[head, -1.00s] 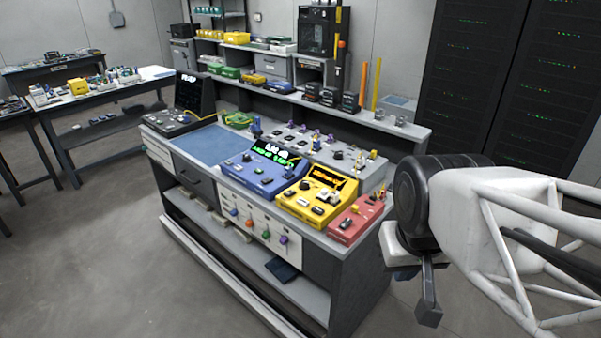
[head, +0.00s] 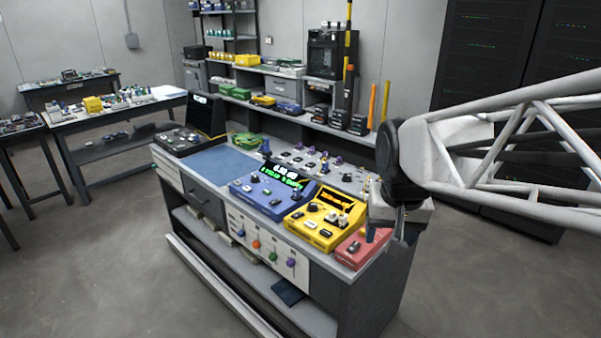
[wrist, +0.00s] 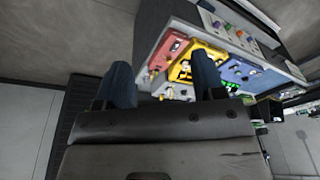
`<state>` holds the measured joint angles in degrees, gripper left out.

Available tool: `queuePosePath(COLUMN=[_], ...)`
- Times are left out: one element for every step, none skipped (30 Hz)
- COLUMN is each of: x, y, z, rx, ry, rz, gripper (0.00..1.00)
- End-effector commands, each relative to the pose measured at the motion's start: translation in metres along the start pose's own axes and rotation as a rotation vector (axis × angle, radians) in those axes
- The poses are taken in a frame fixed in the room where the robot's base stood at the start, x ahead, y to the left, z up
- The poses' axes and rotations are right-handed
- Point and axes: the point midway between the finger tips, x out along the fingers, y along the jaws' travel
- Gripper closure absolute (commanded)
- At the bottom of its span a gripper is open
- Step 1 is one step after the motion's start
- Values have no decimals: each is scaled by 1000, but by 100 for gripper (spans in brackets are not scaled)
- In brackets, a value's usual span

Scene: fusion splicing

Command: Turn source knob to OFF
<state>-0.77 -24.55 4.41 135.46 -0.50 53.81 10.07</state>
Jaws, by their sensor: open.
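My gripper (head: 384,228) is open and empty, at the right end of the bench above the red device (head: 358,252). In the wrist view my gripper's two dark fingers (wrist: 163,76) stand apart, with the devices beyond them. A blue device (head: 262,196) with a lit green display and a yellow device (head: 318,226) with an orange display stand left of the red one. Both carry small knobs, such as a dark knob (head: 313,207) on the yellow device. Labels are too small to read, so I cannot tell which is the source knob or its setting. My gripper partly hides the red device.
The grey bench (head: 345,277) has a blue mat (head: 222,160) at its left. Several small parts stand on a raised strip behind the devices. Coloured knobs (head: 291,262) sit on the front panel. Server racks (head: 490,70) stand behind. The floor left of the bench is clear.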

Motion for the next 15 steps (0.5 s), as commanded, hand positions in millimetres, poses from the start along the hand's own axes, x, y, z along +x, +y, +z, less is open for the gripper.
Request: queuePosePath(x=[2,2,3,4,5,6,7,9,10,12,14,15,17,19,22], y=[-3,-5,-7,-9,-11,-13,-15,-16,-19,-21,-23,-25,-27,-29,-32], z=[-12,-19,-28,-35,-41,-50,-57,-63,-72,-78,-85,-94,-100,-107,-116], rx=[12,20,30,38,47,57,65,74,84,92,100,111,118,127,137], ry=[-6,-9,-11,-15,-17,-20,-22,-25,-28,-30,-33,-36,-39,-41,-44], rz=[0,1,1,1,1,2,2,2,3,3,4,4,5,5,6], gripper=[37,37,37,37,37,37,37,37,37,37,37,37,37,37,37])
